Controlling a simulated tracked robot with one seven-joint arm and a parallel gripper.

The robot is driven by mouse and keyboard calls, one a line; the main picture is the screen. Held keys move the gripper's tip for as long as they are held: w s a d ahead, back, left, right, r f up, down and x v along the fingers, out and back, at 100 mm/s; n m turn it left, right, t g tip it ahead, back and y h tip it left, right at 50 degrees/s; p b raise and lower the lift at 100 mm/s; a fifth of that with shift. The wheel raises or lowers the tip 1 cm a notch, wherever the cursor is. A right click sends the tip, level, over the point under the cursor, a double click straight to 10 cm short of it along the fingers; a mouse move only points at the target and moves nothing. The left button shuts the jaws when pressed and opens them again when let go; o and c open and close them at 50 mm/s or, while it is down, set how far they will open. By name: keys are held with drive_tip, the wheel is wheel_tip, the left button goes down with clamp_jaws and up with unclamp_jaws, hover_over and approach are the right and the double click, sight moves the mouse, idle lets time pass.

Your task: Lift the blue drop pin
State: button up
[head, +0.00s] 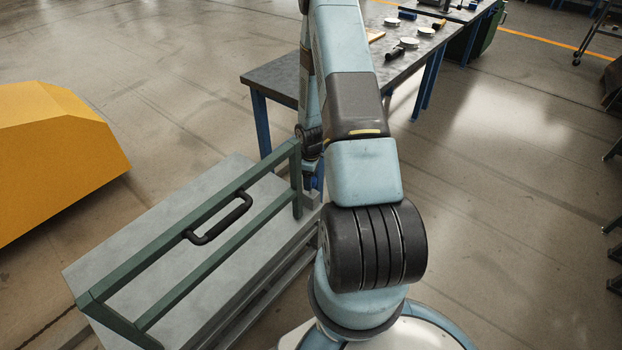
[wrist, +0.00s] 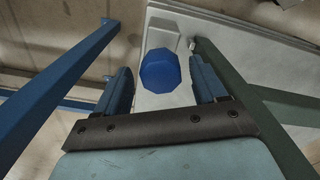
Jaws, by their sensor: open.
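The blue drop pin (wrist: 160,75) shows in the wrist view as a faceted blue head seen from above. It sits over a pale grey surface near the end of the green frame. My gripper (wrist: 159,66) is open, with one dark blue finger on each side of the pin head. A gap shows between the head and each finger, and I cannot tell how far below the fingertips it lies. In the head view I cannot make out the pin, and my arm covers much of that area.
A green frame (head: 222,208) with a black handle (head: 219,219) stands along a grey platform (head: 85,262). Close behind is a dark-topped table (head: 285,80) with blue legs and small parts on it. A yellow block (head: 55,155) stands left. The floor between is clear.

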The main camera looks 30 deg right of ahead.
wheel_tip(320, 180, up, 13)
drive_tip(key=shift+r, duration=0.2)
idle(0.4)
idle(0.4)
drive_tip(key=s+a+r+m+t+h, duration=0.1)
drive_tip(key=s+a+r+m, duration=0.2)
drive_tip(key=r, duration=1.1)
drive_tip(key=s+a+r+m+t+h, duration=0.1)
drive_tip(key=s+a+r, duration=0.3)
drive_tip(key=r, duration=0.9)
drive_tip(key=s+a+r+m+t+y, duration=0.1)
drive_tip(key=s+a+r+m, duration=0.1)
drive_tip(key=s+a+r, duration=0.4)
drive_tip(key=s+a+r+m+t+y, duration=0.1)
drive_tip(key=s+a+r+m+t, duration=0.1)
drive_tip(key=s+a+r, duration=0.4)
drive_tip(key=s+r, duration=0.3)
drive_tip(key=s, duration=0.3)
drive_tip(key=shift+s+r+t, duration=0.2)
drive_tip(key=shift+t, duration=0.1)
drive_tip(key=shift+c, duration=0.3)
idle(0.7)
